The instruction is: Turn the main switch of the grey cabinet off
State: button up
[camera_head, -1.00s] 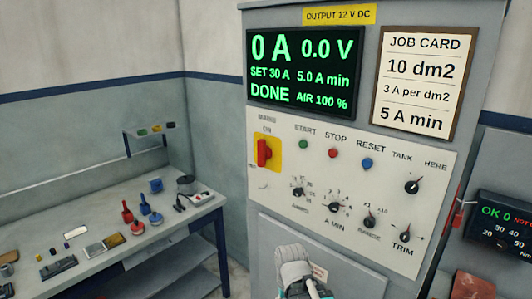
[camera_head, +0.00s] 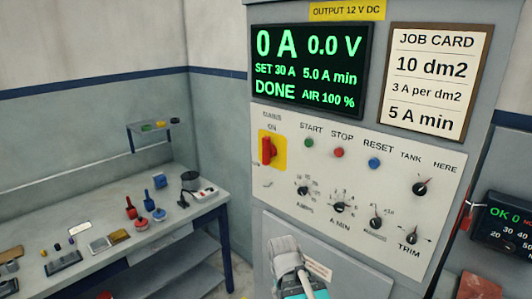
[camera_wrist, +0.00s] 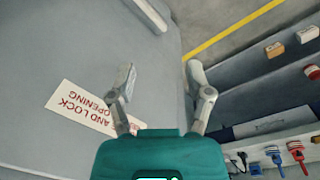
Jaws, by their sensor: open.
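The grey cabinet (camera_head: 385,25) fills the right half of the head view. Its main switch is a red handle (camera_head: 267,151) on a yellow plate (camera_head: 281,155), at the left of the white panel. The handle stands upright, under the word ON. The display (camera_head: 308,70) reads 0 A, 0.0 V and DONE. My arm shows low at the cabinet's lower front in the head view, below the switch. In the wrist view my gripper (camera_wrist: 158,78) is open and empty, with its fingers apart over the cabinet's lower part and the floor. The switch is outside the wrist view.
START (camera_head: 310,143), STOP (camera_head: 339,152) and RESET (camera_head: 374,163) buttons sit right of the switch, with several black knobs below. A bench (camera_head: 95,262) with tools stands to the left. A warning label (camera_wrist: 85,108) is on the cabinet's lower front. A meter (camera_head: 505,222) is at the right.

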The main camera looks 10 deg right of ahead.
jog(key=w+a+r+m+t+h+p, duration=0.35)
jog(key=w+r+h+p, duration=0.35)
jog(key=r, duration=0.5)
jog(key=w+a+r+m+t+h+p, duration=0.25)
jog(key=w+r+m+h+p, duration=0.2)
jog(key=w+r, duration=0.7)
jog(key=w+a+r+m+t+h+p, duration=0.1)
jog(key=a+r+m+t+h+p, duration=0.1)
jog(key=a+r, duration=0.4)
notch_tip(320, 180, up, 4)
jog(key=shift+w+a+r+t+p, duration=0.2)
jog(key=shift+t+p, duration=0.45)
jog(key=shift+t, duration=0.55)
